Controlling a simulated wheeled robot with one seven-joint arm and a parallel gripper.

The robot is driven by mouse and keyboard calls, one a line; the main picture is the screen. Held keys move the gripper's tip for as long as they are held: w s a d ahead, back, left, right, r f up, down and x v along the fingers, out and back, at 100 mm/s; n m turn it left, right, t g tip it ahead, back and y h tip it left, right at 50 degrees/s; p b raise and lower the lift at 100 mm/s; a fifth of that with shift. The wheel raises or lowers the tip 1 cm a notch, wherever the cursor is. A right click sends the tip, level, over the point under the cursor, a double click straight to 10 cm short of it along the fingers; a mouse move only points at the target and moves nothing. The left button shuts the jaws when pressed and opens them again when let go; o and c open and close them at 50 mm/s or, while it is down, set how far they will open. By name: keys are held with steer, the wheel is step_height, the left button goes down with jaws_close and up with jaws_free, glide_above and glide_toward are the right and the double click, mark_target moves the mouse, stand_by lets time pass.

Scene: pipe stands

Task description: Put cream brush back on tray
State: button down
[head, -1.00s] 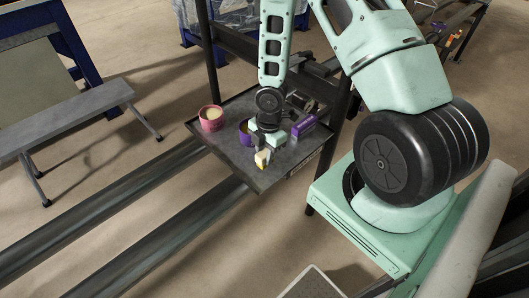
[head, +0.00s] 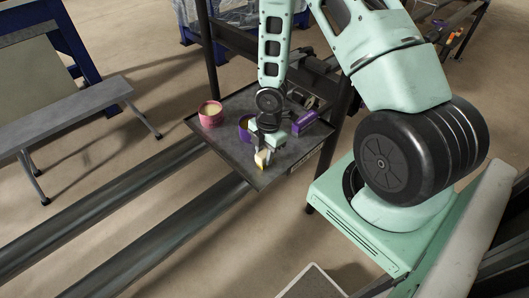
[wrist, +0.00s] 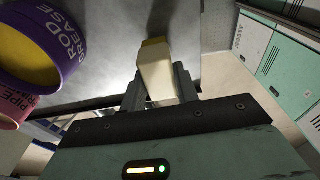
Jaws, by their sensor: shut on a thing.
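The cream brush (head: 261,160) is a small pale block near the front edge of the grey tray (head: 222,141). My gripper (head: 266,155) is over the tray, shut on the brush. In the wrist view the brush (wrist: 157,78) sits between the two dark fingers of my gripper (wrist: 158,88), with a yellowish top end. The grey tray surface (wrist: 100,45) shows behind it. I cannot tell whether the brush touches the tray.
A purple "rod grease" tub (wrist: 68,50) stands close beside my gripper. A pink tub (head: 210,115) is at the tray's left. A purple object (head: 304,122) lies to the right. Dark upright posts (head: 208,45) rise behind. Bare tray shows at the front left.

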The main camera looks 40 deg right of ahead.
mark_target(265, 152)
steer(key=shift+f, duration=0.25)
steer(key=c, duration=1)
jaws_free()
steer(key=shift+o, duration=0.2)
steer(key=r+p, duration=0.5)
steer(key=shift+d+r, duration=0.1)
steer(key=shift+d, duration=0.2)
step_height(265, 152, up, 17)
steer(key=d+p, duration=0.2)
steer(key=shift+p, duration=0.4)
